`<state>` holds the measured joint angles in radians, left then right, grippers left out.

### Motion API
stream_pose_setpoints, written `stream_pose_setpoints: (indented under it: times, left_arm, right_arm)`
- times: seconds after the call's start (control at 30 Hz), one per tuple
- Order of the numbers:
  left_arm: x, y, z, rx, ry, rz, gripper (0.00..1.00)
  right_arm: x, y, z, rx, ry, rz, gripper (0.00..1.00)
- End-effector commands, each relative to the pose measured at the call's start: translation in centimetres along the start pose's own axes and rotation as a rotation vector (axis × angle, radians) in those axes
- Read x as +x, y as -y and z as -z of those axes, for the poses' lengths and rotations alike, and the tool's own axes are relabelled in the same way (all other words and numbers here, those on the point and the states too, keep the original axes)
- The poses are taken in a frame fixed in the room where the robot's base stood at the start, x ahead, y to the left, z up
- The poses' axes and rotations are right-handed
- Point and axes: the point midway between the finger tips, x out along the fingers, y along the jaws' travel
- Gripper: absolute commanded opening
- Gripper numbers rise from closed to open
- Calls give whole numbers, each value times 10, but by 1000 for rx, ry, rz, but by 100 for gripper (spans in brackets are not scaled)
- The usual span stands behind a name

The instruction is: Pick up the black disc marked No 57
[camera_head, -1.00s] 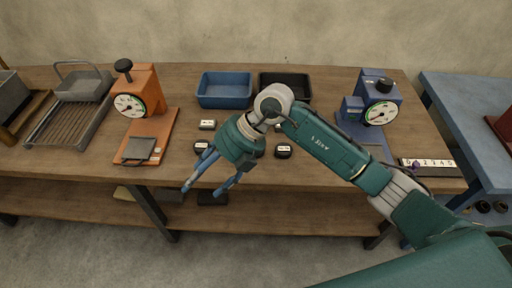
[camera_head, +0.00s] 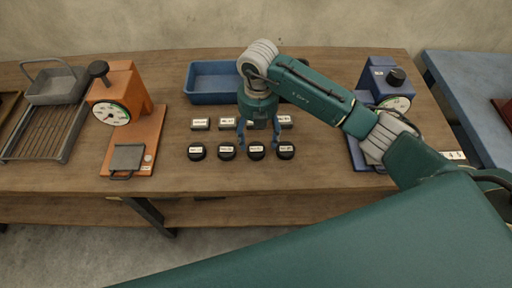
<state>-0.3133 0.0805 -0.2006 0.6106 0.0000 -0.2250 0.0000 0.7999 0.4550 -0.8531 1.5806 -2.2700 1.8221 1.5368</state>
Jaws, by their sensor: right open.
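Several black discs with white labels stand in a front row on the wooden table: a far-left disc (camera_head: 196,153), a second disc (camera_head: 226,153), a third disc (camera_head: 257,154) and a far-right disc (camera_head: 286,152). Their labels are too small to read, so I cannot tell which is No 57. My right gripper (camera_head: 259,145) is open and points down, its blue fingers on either side of the third disc in the picture. I cannot tell its height above the disc or whether it touches. My left gripper is not in view.
A blue tray (camera_head: 213,98) stands behind. An orange dial device (camera_head: 122,95) is at left, a blue dial device (camera_head: 381,80) at right. The table front is clear.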

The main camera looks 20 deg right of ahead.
Motion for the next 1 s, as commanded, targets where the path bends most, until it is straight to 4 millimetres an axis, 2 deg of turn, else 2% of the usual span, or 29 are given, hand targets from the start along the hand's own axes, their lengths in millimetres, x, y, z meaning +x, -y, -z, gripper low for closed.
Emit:
stream_pose_setpoints:
  times: [0.07,0.17,0.33,0.47,0.57,0.73,0.77,1.0]
  left_arm:
    - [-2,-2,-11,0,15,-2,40]
    - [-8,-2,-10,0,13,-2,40]
    - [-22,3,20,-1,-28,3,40]
    - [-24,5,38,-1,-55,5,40]
    - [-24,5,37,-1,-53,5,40]
    - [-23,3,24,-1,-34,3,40]
    - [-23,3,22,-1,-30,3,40]
    - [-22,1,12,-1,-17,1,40]
  right_arm:
    - [5,0,0,-1,-1,0,69]
    - [12,0,2,-1,-2,1,69]
    - [36,0,8,-1,-4,3,69]
    - [53,-1,7,0,-2,0,69]
    - [58,-1,6,-1,0,-1,69]
    - [58,-1,6,-2,1,-2,69]
    - [58,-1,6,-2,0,-2,67]
    - [58,-1,6,-1,0,-2,19]
